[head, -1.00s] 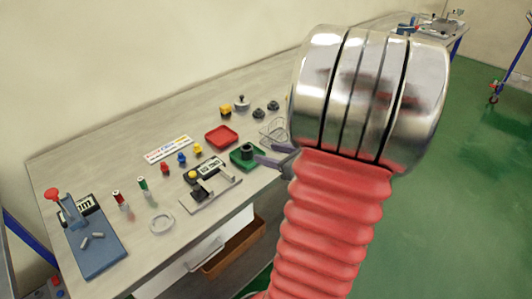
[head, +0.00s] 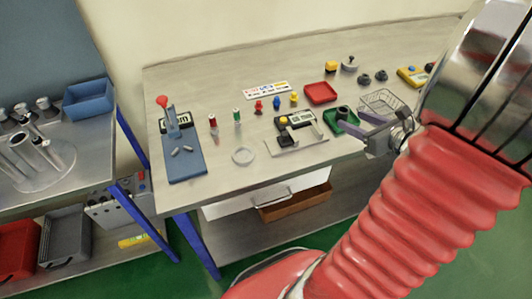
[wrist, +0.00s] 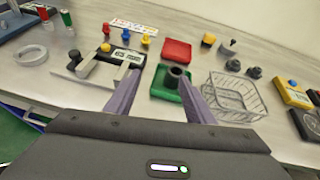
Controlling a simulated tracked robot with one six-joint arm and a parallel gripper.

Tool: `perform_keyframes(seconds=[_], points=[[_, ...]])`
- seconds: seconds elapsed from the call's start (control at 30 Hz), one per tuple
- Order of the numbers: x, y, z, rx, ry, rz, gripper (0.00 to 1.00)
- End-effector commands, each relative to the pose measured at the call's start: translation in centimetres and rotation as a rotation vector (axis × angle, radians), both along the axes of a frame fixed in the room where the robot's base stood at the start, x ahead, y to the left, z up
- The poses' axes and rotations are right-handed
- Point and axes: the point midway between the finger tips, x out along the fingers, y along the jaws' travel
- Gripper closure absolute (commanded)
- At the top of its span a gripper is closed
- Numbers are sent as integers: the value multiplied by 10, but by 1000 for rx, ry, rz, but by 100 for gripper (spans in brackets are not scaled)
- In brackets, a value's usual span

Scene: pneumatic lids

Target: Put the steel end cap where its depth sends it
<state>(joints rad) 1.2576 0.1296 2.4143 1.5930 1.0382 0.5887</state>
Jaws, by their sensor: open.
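My gripper (wrist: 160,92) is open over the front edge of the workbench, its two purple-grey fingers pointing at the green tray (wrist: 158,92). In the head view my gripper (head: 356,124) is at the right, beside the green tray (head: 331,127). A dark grey, hollow-topped cylinder (wrist: 176,78) stands upright in that tray, between the finger lines and apart from them. It may be the steel end cap; I cannot tell for sure. A gauge with a display (wrist: 125,60) stands left of the tray on a metal stand. A red tray (wrist: 176,52) lies behind.
A wire basket (wrist: 235,98) is right of the green tray, with dark knobs (wrist: 254,72) behind it. A blue lever press (head: 183,150) stands at the bench's left.

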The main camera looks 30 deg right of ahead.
Motion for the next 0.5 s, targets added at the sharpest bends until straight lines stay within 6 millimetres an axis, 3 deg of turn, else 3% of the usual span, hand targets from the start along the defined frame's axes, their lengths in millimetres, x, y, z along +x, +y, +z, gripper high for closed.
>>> perform_keyframes(seconds=[0.23, 0.5], points=[[32, 97, 16, -238, 83, 380, 51], [33, 195, 25, -547, 148, 810, 51]])
